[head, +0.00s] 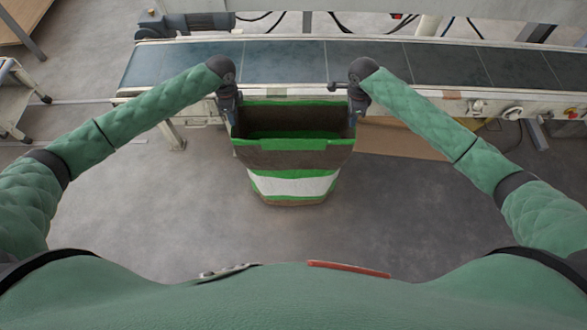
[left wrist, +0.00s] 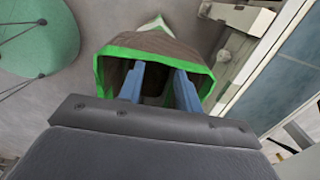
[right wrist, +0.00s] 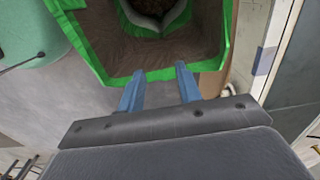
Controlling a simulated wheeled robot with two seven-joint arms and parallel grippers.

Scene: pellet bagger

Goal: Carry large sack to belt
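The large sack (head: 292,185) stands upright with its mouth open, in front of the belt (head: 290,62). It has green edges, a brown upper part and a white band. My left gripper (head: 231,112) is at the left side of its mouth. In the left wrist view, the blue fingers (left wrist: 159,70) are spread apart at the green rim (left wrist: 110,58). My right gripper (head: 353,108) is at the right side. In the right wrist view, its fingers (right wrist: 160,73) are also apart, with tips by the rim (right wrist: 82,48). Brown contents (right wrist: 150,8) show inside. Whether the sack's bottom touches the floor is unclear.
The belt's pale side frame (head: 460,102) runs behind the sack, with control knobs (head: 513,113) at the right. A motor (head: 185,24) sits at the back left. A metal step stand (head: 18,95) is at far left.

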